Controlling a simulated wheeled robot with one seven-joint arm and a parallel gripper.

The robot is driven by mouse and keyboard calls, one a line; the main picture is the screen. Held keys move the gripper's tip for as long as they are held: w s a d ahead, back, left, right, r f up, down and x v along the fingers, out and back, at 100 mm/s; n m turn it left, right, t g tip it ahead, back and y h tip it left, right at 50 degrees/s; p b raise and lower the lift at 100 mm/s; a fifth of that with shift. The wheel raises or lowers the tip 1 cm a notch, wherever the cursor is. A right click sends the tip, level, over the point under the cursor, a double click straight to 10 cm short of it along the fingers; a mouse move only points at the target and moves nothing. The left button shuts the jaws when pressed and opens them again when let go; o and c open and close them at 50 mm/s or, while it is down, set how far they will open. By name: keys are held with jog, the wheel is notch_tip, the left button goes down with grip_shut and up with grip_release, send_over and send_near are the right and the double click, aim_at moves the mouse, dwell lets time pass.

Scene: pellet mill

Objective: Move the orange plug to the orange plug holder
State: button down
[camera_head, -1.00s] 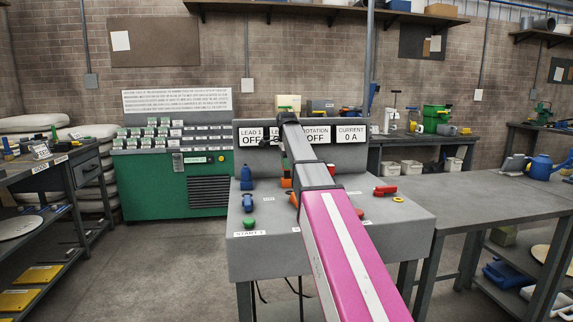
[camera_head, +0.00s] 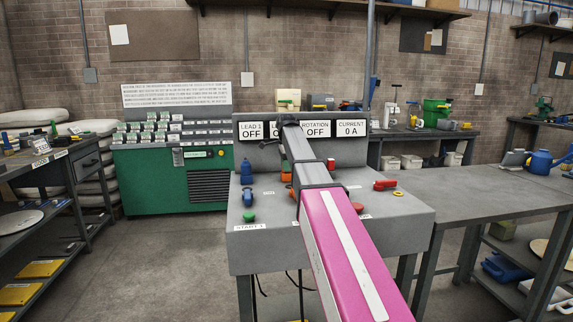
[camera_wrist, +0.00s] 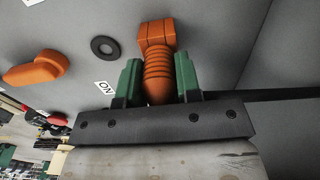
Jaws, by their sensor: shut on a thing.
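The orange plug (camera_wrist: 158,66), with a ribbed body and a blocky end, is held between the green fingers of my gripper (camera_wrist: 158,85) in the wrist view. The gripper is shut on it, close to a grey surface. In the head view my arm hides the gripper, and orange parts (camera_head: 286,173) show beside the arm on the grey control desk (camera_head: 262,248); I cannot tell whether one is the plug. A dark ring (camera_wrist: 104,47) lies on the grey surface left of the plug in the wrist view. I cannot make out the orange plug holder for certain.
An orange rounded knob (camera_wrist: 38,68) and an "ON" label (camera_wrist: 106,87) are left of the gripper. On the desk are blue plugs (camera_head: 247,173), a green button (camera_head: 249,216), a red part (camera_head: 385,185) and a yellow ring (camera_head: 398,194). A display panel (camera_head: 352,129) stands behind.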

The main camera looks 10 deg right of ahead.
jog(key=shift+f, duration=0.15)
dwell(0.5)
grip_release()
dwell(0.4)
jog(key=shift+r, duration=0.2)
jog(key=shift+r, duration=4.3)
